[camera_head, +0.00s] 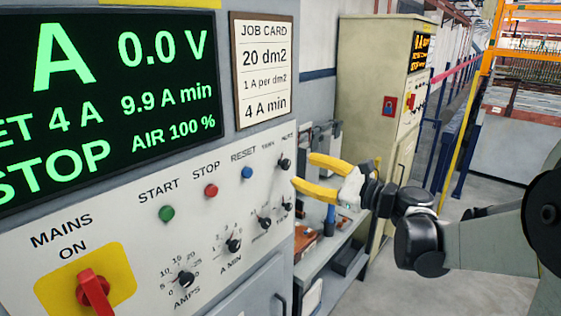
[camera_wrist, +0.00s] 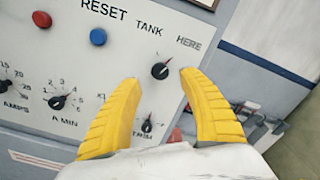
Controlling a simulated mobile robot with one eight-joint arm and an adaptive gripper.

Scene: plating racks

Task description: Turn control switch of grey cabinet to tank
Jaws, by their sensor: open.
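The grey cabinet's panel (camera_head: 125,262) fills the left and middle of the head view. Its control switch (camera_head: 284,163) is a small black knob near the panel's right edge. My gripper (camera_head: 303,173) has yellow fingers, spread open and empty, in front of the panel's right edge. In the wrist view the fingertips (camera_wrist: 159,77) lie on either side of the switch; contact cannot be told.
A blue RESET button (camera_wrist: 98,37) and a red STOP button (camera_head: 211,190) are left of the switch. More black knobs (camera_head: 233,245) lie below. A red mains switch (camera_head: 94,292) is at lower left. A shelf (camera_head: 345,240) and a beige cabinet (camera_head: 370,80) stand beyond.

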